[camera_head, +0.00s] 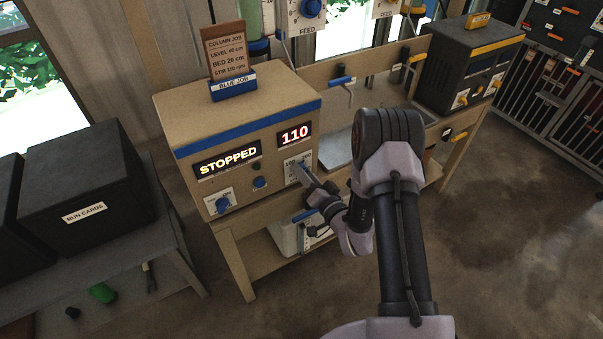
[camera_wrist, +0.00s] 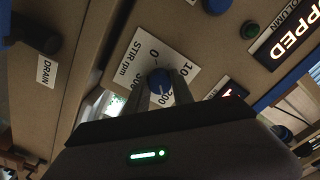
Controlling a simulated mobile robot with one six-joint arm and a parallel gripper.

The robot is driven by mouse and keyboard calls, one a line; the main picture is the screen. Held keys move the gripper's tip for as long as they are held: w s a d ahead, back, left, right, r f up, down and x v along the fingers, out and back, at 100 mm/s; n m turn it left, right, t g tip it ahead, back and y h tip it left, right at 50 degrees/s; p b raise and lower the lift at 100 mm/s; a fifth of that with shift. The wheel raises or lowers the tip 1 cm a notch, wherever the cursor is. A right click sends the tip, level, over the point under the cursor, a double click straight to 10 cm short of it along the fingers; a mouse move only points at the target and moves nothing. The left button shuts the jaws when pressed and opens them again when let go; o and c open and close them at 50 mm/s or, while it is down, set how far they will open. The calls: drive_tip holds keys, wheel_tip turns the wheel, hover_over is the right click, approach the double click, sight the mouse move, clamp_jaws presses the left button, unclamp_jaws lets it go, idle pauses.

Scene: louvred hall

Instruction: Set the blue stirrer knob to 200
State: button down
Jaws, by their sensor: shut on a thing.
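The tan cabinet with a blue band (camera_head: 245,135) carries a white stirrer dial plate (camera_head: 291,170), marked STIR rpm in the wrist view (camera_wrist: 139,58). The blue stirrer knob (camera_wrist: 160,80) has a white pointer line and sits between my fingers. My gripper (camera_head: 304,173) is shut on this knob, with a finger on each side in the wrist view (camera_wrist: 162,88). In the head view my gripper covers most of the knob. The red display (camera_head: 294,134) above the dial reads 110. My fingers hide part of the scale.
A lit display (camera_head: 228,161) reads STOPPED. Another blue knob (camera_head: 223,204) is at the panel's lower left. A brown job card (camera_head: 228,55) stands on top in a BLUE JOB holder. A dark cabinet (camera_head: 462,70) stands right; the floor at right is clear.

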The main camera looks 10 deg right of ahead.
drive_tip(key=c, duration=1)
unclamp_jaws()
drive_tip(key=v, duration=0.7)
